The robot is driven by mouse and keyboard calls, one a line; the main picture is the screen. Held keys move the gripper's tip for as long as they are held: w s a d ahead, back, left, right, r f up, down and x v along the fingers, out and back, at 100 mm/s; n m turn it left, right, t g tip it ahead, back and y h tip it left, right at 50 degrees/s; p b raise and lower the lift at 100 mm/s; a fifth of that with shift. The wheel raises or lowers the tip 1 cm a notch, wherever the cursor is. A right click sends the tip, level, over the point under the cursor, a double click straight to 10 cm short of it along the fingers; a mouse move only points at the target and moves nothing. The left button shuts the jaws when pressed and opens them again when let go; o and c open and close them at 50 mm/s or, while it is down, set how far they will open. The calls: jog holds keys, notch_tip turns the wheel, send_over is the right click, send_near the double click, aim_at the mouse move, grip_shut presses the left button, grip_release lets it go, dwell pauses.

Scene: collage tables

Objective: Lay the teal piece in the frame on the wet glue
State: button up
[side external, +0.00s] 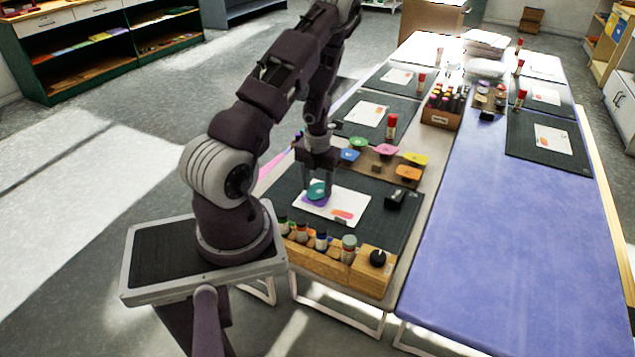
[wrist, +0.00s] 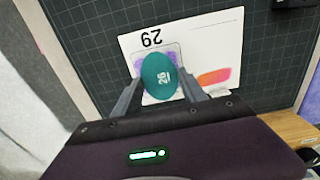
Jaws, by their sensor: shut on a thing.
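The teal piece (wrist: 159,75) is an oval marked 26. My gripper (wrist: 160,90) is shut on it, with a finger at each side. In the side view the teal piece (side external: 317,191) is low over the left part of the white card, under my gripper (side external: 318,184). The card (wrist: 205,50) bears the number 29 and an outlined frame (wrist: 180,48) with purple glue (wrist: 137,62) showing around the piece. Most of the frame's inside is hidden by the piece. I cannot tell whether the piece touches the card.
The card lies on a dark cutting mat (side external: 393,222). A wooden rack of bottles (side external: 322,247) stands along the front edge. Pink, yellow, orange, blue and green pieces (side external: 386,151) sit on a holder behind. A black object (side external: 394,197) is at the mat's right.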

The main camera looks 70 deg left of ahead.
jog(key=shift+f, duration=0.1)
jog(key=shift+f, duration=0.35)
dwell(0.6)
jog(key=shift+f, duration=0.4)
dwell(0.4)
jog(key=o, duration=1)
